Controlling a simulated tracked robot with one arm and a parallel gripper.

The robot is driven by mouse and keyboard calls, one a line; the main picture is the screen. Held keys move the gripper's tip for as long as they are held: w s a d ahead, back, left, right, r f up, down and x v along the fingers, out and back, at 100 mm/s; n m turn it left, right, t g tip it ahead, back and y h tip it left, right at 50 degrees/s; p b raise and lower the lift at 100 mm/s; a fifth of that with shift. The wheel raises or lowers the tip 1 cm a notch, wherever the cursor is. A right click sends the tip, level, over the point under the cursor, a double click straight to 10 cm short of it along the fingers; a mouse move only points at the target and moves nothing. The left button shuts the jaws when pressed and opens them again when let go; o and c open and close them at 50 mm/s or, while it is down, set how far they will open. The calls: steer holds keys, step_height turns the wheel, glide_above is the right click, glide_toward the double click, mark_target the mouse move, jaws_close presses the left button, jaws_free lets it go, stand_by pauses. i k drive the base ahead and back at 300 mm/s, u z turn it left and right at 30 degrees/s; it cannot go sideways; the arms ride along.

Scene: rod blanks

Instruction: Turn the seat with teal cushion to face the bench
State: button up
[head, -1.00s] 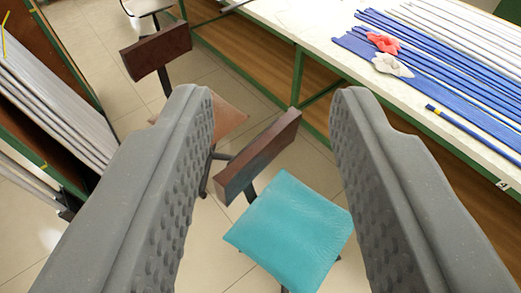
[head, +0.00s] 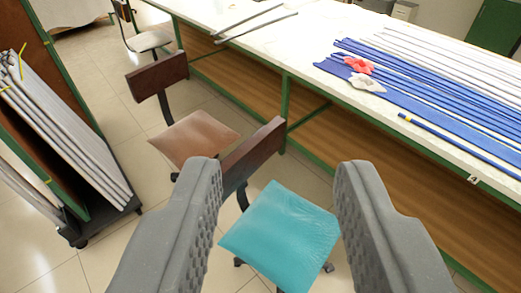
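The seat with the teal cushion (head: 283,232) stands on the floor at lower centre. Its dark wooden backrest (head: 254,152) is on the cushion's upper-left side, between the cushion and the brown seat. My gripper (head: 280,175) is open, its two grey fingers apart on either side of the teal seat in the picture. The left finger overlaps the lower end of the backrest in the picture; I cannot tell whether they touch. The bench (head: 308,66) has a white top and green frame and runs along the right, beyond the seat.
A seat with a brown cushion (head: 193,138) stands behind and left of the teal one. A paler chair (head: 149,40) is farther back. A rack of grey rods (head: 72,140) stands at left. Blue rods (head: 430,100) and red and white cloths lie on the bench. Tiled floor is open at lower left.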

mark_target(288, 239)
steer(key=z, duration=0.2)
steer(key=i, duration=1.05)
steer(key=u, duration=0.45)
